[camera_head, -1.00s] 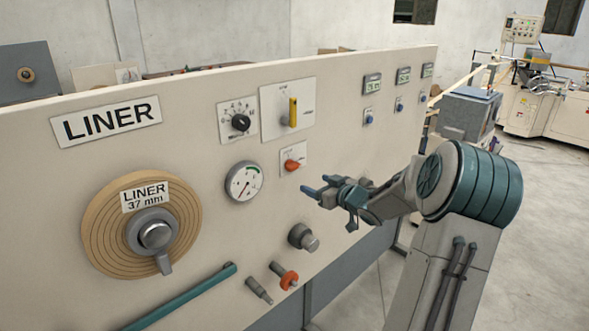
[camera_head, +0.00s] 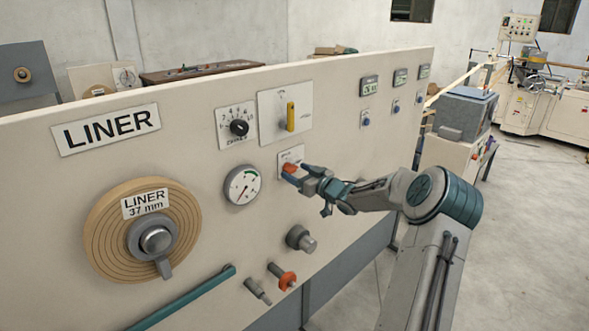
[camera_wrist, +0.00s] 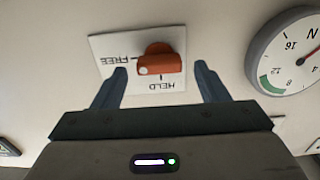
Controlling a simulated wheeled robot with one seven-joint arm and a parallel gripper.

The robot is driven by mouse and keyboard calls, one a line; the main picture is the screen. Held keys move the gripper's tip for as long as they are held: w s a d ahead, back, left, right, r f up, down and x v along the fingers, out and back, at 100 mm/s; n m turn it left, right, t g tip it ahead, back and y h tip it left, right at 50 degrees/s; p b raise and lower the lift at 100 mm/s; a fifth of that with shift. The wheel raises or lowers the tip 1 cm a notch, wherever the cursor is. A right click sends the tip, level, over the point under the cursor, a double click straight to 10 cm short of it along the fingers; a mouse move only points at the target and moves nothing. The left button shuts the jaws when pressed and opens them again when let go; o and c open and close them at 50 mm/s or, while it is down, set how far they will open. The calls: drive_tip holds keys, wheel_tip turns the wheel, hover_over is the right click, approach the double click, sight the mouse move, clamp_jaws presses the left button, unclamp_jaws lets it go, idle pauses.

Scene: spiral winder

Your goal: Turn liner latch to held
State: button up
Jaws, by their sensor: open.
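The liner latch is an orange knob (camera_head: 289,167) on a small white plate (camera_head: 290,155) on the cream panel. In the wrist view the latch (camera_wrist: 160,62) appears upside down, with its white-dotted end pointing left, by the FREE mark. The HELD mark lies below the knob on its plate (camera_wrist: 105,45). My gripper (camera_head: 297,175) is at the latch, partly covering it in the head view. In the wrist view my gripper (camera_wrist: 160,70) is open, one finger on each side of the knob, with a gap on both sides. How deep the fingertips reach is hard to tell.
A dial gauge (camera_head: 242,184) is left of the latch. A black knob (camera_head: 239,128) and a yellow lever (camera_head: 290,116) are above it. A grey knob (camera_head: 301,239) sticks out below. The liner roll (camera_head: 110,240) is at the left.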

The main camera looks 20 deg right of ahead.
drive_tip(key=shift+x, duration=0.9)
drive_tip(key=c, duration=1)
